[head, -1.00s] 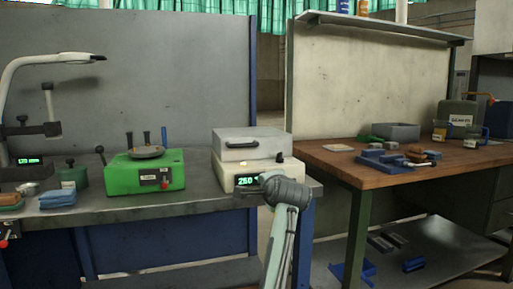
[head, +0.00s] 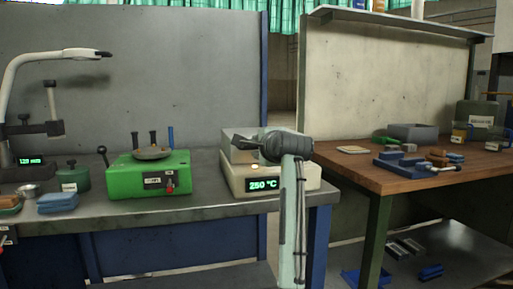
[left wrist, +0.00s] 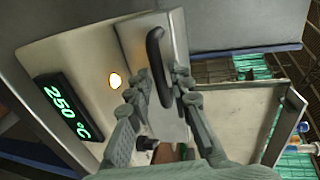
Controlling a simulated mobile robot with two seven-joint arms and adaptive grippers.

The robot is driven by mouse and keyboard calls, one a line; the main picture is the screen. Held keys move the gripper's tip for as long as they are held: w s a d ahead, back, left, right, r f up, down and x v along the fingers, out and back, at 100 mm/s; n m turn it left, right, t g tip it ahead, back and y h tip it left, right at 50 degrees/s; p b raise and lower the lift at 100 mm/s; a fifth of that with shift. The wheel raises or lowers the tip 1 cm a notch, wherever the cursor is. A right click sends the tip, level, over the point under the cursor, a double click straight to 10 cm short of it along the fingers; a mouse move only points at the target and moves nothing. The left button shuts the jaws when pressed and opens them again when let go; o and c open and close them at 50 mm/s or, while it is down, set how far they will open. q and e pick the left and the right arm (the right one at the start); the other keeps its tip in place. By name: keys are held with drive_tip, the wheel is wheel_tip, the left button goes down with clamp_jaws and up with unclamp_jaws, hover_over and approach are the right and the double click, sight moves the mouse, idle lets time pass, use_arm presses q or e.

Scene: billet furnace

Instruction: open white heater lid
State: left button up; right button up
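The white heater (head: 285,178) stands at the right end of the metal bench, with a green 250 °C display. In the left wrist view the lid's black handle (left wrist: 157,62) lies between the fingertips of my left gripper (left wrist: 160,76). The fingers are apart, one on each side of the handle, with gaps visible. Whether either finger touches it I cannot tell. The display (left wrist: 62,106) and a lit round lamp (left wrist: 115,80) also show there. My right gripper is not in view.
A green device (head: 148,174) with a dish on top stands left of the heater. Blue cloths (head: 57,202) and a green pot (head: 75,177) are further left. A wooden bench (head: 372,176) with blue parts and a grey bin (head: 413,131) stands to the right.

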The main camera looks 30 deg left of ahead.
use_arm(q)
drive_tip(key=shift+w+a+f, duration=0.1)
drive_tip(key=shift+w+a, duration=0.35)
drive_tip(key=shift+a, duration=0.05)
clamp_jaws()
